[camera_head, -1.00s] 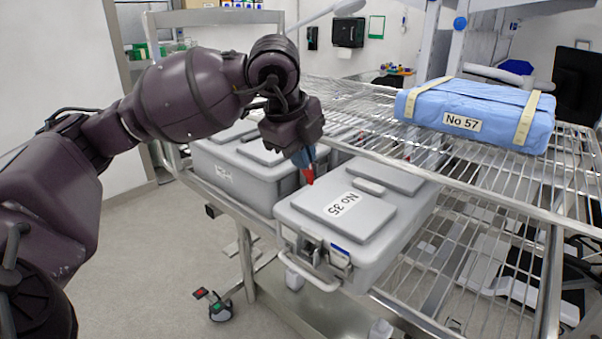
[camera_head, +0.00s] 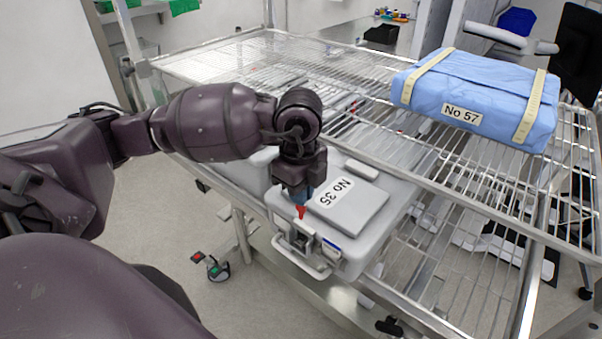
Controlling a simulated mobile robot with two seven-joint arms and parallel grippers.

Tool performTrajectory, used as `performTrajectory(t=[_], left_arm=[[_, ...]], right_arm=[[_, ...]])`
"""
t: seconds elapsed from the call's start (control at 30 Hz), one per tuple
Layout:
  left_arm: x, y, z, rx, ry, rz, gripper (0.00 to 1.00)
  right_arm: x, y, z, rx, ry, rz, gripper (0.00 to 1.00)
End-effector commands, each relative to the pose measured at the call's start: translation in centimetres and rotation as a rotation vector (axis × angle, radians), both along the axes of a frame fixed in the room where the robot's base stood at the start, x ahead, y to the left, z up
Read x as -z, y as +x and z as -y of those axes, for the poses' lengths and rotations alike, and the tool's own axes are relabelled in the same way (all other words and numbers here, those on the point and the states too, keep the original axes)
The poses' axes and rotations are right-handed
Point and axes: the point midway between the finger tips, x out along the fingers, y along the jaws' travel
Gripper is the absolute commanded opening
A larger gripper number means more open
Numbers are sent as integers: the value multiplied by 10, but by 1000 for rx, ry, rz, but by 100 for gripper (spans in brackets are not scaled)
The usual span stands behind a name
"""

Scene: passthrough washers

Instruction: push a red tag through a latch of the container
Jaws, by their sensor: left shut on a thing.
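A grey container (camera_head: 375,217) labelled "No 35" sits on the lower shelf of the wire rack cart. Its front end has a metal latch (camera_head: 303,237) beside a blue-and-white label and above a carrying handle (camera_head: 300,260). My left gripper (camera_head: 300,203) points down over the container's front edge. It is shut on a red tag (camera_head: 301,212), which shows below the blue fingertips just above the latch. I cannot tell whether the tag touches the latch. My right gripper is not in view.
A second grey container (camera_head: 262,158) stands behind my left arm, mostly hidden. A blue wrapped pack (camera_head: 480,97) labelled "No 57" lies on the upper wire shelf (camera_head: 215,65).

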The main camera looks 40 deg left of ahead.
Motion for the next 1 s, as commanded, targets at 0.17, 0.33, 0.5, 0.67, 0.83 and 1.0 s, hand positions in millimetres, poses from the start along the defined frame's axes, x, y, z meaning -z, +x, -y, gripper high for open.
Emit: performTrajectory(t=[0.17,0.33,0.5,0.67,0.83,1.0], left_arm=[[3,0,0,-1,3,-19,0],[11,0,0,-1,2,-19,0],[25,0,0,-1,2,-19,0],[38,0,0,-1,2,-19,0],[50,0,0,-1,3,-18,0],[55,-1,0,0,3,-18,0]], right_arm=[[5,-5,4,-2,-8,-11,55],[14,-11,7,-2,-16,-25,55],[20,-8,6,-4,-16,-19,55],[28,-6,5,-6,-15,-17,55],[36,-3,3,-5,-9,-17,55],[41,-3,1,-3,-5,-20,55]])
